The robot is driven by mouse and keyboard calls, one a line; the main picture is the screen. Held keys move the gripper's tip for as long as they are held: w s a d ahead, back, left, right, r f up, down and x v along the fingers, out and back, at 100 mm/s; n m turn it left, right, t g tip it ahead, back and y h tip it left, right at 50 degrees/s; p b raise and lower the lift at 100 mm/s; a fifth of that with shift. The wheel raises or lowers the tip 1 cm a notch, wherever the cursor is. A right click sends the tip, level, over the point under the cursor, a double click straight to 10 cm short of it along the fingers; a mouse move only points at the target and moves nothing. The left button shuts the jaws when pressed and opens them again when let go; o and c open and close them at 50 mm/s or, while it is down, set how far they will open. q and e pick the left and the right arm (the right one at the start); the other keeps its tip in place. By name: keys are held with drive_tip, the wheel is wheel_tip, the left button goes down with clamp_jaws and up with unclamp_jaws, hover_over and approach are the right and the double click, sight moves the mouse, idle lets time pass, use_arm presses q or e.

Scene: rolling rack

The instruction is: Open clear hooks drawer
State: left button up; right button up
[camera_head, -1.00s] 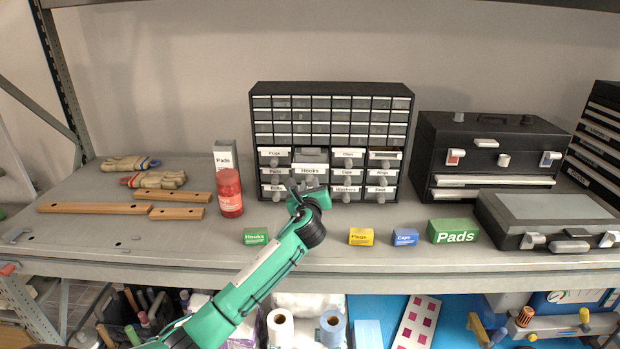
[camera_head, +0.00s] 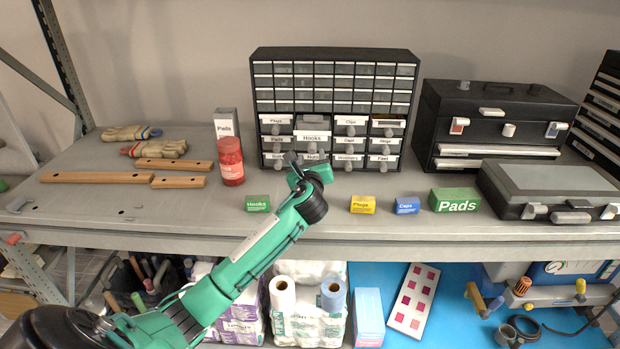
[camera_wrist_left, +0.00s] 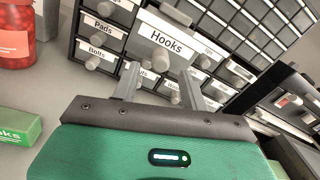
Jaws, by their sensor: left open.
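The clear hooks drawer (camera_head: 312,137), with a white "Hooks" label, sits in the black drawer cabinet (camera_head: 254,95). It stands out from its neighbours, and part of its open top shows above the label in the head view. In the left wrist view the Hooks drawer (camera_wrist_left: 165,40) juts forward of the "Pads" and "Bolts" drawers. My left gripper (camera_head: 294,160) is open and empty, just below and in front of this drawer. Its two fingers (camera_wrist_left: 160,88) point at the cabinet, apart from each other. My right gripper is not in view.
Small boxes stand in front on the shelf: green Hooks (camera_head: 258,203), yellow Plugs (camera_head: 362,204), blue Caps (camera_head: 406,205) and green Pads (camera_head: 455,200). A red jar (camera_head: 230,162) is left of the cabinet. A black toolbox (camera_head: 490,125) and a case (camera_head: 548,188) stand right.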

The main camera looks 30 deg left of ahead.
use_arm(q)
drive_tip(key=b+v, duration=0.2)
drive_tip(key=v, duration=0.8)
drive_tip(key=shift+s+d, duration=0.25)
drive_tip(key=shift+s, duration=0.05)
drive_tip(key=shift+f, duration=0.15)
